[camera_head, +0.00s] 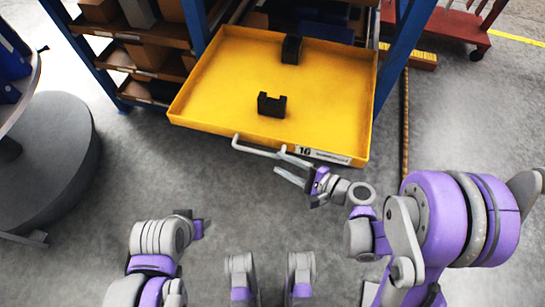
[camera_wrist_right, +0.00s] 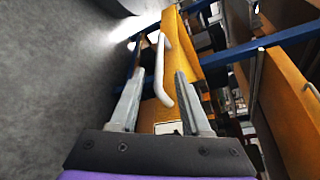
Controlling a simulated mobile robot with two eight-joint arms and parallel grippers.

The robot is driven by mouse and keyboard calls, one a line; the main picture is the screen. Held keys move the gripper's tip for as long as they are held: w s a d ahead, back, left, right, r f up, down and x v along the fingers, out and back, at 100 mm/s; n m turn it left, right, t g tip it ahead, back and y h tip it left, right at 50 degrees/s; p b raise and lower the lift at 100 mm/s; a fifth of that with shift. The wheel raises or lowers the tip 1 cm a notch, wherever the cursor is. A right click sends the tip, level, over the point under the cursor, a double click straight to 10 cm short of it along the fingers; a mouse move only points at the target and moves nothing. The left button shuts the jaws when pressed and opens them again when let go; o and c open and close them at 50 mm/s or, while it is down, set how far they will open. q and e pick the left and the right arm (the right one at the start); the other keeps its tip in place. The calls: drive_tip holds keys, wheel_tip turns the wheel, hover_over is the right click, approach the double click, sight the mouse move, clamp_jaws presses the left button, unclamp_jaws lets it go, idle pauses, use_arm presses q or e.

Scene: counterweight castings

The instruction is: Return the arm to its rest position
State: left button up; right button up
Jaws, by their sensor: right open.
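My right gripper (camera_head: 279,160) is open at the front of a pulled-out yellow drawer (camera_head: 225,75). Its fingers are spread beside the right part of the drawer's pale bar handle (camera_head: 252,150). In the right wrist view, the handle (camera_wrist_right: 160,65) shows between and beyond the two open fingers (camera_wrist_right: 158,78); I cannot tell whether they touch it. Nothing is held in the jaws. My left arm (camera_head: 160,240) is folded at the lower left, and its fingers do not show.
Two black castings lie in the drawer: one mid-floor (camera_head: 271,105), one at the back (camera_head: 291,50). Blue rack posts (camera_head: 398,50) flank the drawer. A round grey base (camera_head: 50,150) stands at left, and a red cart (camera_head: 450,22) at upper right. Floor before the drawer is clear.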

drive_tip(key=shift+s+d, duration=0.2)
idle(0.5)
drive_tip(key=s+d+r+n+g+h+p, duration=0.1)
drive_tip(key=s+d+r+n+g+h, duration=0.15)
drive_tip(key=s+d+n+h, duration=0.45)
drive_tip(key=s+d+r+n+g+h, duration=0.1)
drive_tip(key=s+d+n+g+h, duration=0.2)
drive_tip(key=s+d+n+h, duration=0.35)
use_arm(q)
wheel_tip(320, 180, up, 24)
drive_tip(key=w+t+p, duration=0.1)
drive_tip(key=p, duration=1.8)
drive_tip(key=shift+w+f+p, duration=0.2)
drive_tip(key=shift+w+p, duration=0.05)
drive_tip(key=shift+p, duration=0.1)
use_arm(e)
wheel_tip(320, 180, up, 22)
drive_tip(key=a+t+y, duration=0.1)
drive_tip(key=shift+s+a, duration=0.2)
